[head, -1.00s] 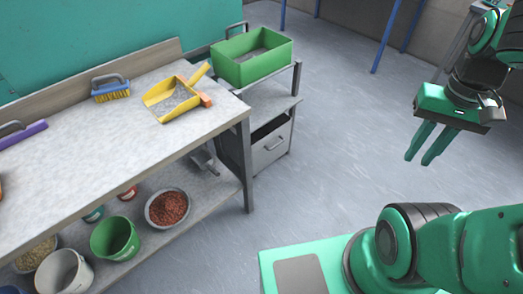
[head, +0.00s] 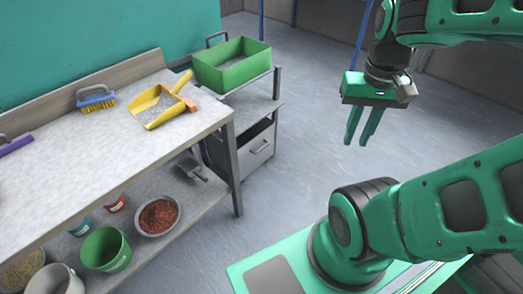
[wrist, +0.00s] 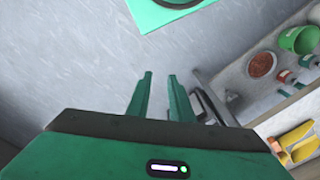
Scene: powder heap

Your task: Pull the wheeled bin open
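The wheeled bin (head: 256,152) is a grey box with a bar handle on its front, low in the metal cart at the end of the workbench. A dark gap shows above its front panel. Its wheels are not visible. My gripper (head: 357,141) hangs fingers down over clear floor, to the right of the bin and apart from it. Its two green fingers have a gap between them, with nothing held. In the wrist view my gripper (wrist: 160,76) also shows open and empty over floor. I cannot make out the bin clearly there.
A green tray (head: 235,78) of grey powder sits on the cart (head: 262,103). The workbench (head: 70,153) holds a yellow dustpan (head: 150,120) and a blue brush (head: 95,103). Buckets and a bowl of red powder (head: 158,214) are on its lower shelf. Floor right of the cart is clear.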

